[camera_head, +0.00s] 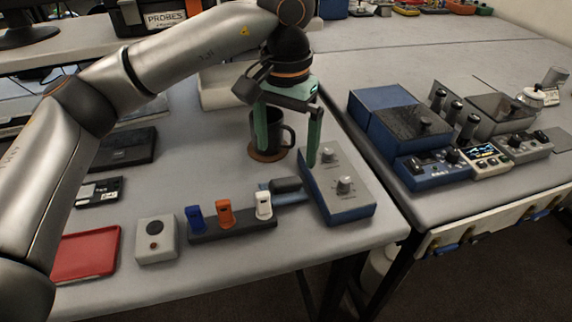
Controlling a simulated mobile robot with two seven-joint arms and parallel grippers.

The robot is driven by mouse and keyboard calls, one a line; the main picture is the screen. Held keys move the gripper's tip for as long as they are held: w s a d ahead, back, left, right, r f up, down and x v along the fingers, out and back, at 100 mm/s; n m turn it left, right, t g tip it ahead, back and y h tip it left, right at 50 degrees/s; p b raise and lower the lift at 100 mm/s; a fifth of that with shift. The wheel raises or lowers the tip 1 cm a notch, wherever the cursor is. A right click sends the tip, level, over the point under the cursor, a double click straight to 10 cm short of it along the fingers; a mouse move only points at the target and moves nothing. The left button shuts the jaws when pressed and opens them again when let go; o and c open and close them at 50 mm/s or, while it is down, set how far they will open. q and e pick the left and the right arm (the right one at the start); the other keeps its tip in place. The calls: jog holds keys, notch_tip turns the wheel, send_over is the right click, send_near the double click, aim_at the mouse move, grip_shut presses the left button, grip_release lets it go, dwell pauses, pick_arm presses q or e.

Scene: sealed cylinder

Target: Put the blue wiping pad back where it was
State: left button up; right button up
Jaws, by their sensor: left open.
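The blue wiping pad appears to be the flat blue piece (291,198) with a dark grey top, lying on the near table. It sits between the rack of coloured pieces and the blue-grey control box (345,208). My left gripper (287,158) has teal fingers spread apart, pointing down, with nothing visibly held. In the picture it is just above the pad and in front of a dark mug (283,138). One finger overlaps the mug's left side; the other overlaps the control box's back edge. The exact gap to the pad cannot be told.
The mug stands on a brown coaster (266,156). A dark rack (233,230) holds blue, orange and white pieces. A grey button box (156,240) and red tray (86,255) lie left. Several instruments, including a blue box (432,170), stand on the right table.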

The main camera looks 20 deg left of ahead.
pick_arm(q)
notch_tip(320, 180, up, 5)
dwell(0.6)
